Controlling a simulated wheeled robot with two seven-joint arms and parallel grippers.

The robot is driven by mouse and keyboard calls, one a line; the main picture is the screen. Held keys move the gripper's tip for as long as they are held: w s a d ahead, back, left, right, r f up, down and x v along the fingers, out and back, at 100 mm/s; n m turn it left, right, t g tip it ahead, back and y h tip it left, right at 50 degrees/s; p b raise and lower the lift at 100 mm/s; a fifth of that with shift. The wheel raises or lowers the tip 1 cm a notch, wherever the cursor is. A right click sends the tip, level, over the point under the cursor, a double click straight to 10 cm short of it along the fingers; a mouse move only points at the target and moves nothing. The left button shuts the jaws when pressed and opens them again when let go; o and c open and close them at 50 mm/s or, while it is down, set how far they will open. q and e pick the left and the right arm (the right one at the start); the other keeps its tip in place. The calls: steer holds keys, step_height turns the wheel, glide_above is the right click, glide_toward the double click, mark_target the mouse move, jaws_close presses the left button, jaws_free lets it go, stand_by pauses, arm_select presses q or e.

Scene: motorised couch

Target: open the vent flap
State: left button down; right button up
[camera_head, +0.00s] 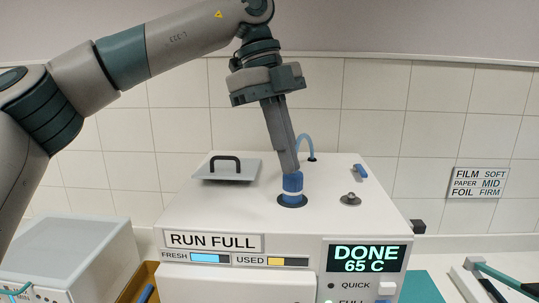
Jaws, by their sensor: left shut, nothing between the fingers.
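A white boxy machine (255,222) stands in the middle. My left gripper (289,170) is shut and points down over its top. The fingertips are at, or just in front of, a blue cylindrical part (292,190) set in a dark ring; I cannot tell if they touch. A grey plate with a black handle (228,168) lies on the top, to the left. A small blue lever (360,171) and a round metal knob (350,199) are to the right. No part is labelled as the vent flap, so I cannot tell which it is. My right gripper is out of view.
The machine's front has a RUN FULL label (213,241) and a display (364,258) reading DONE 65 C. A grey box (75,255) stands at left, and a green-handled device (495,284) at right.

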arm_select(q)
steer(key=w+a+r+m+t+y+b, duration=0.1)
steer(key=w+a+m+t+b, duration=0.1)
steer(key=a, duration=0.4)
steer(key=w+a+r+m+t+y+b, duration=0.2)
steer(key=w+a+m+t, duration=0.1)
steer(key=a+m+t, duration=0.2)
steer(key=a+m, duration=0.2)
steer(key=shift+w+r+m+t+y, duration=0.25)
steer(key=shift+m+t+y, duration=0.05)
steer(key=shift+a+f, duration=0.1)
steer(key=p, duration=0.3)
glide_above(227, 173)
steer(key=s, duration=0.3)
steer(key=f, duration=0.7)
steer(key=shift+w+f, duration=0.25)
steer(key=shift+f, duration=0.05)
steer(key=shift+w+f+p, duration=0.25)
steer(key=shift+f+p, duration=0.05)
steer(key=shift+f, duration=0.2)
steer(key=shift+r, duration=0.1)
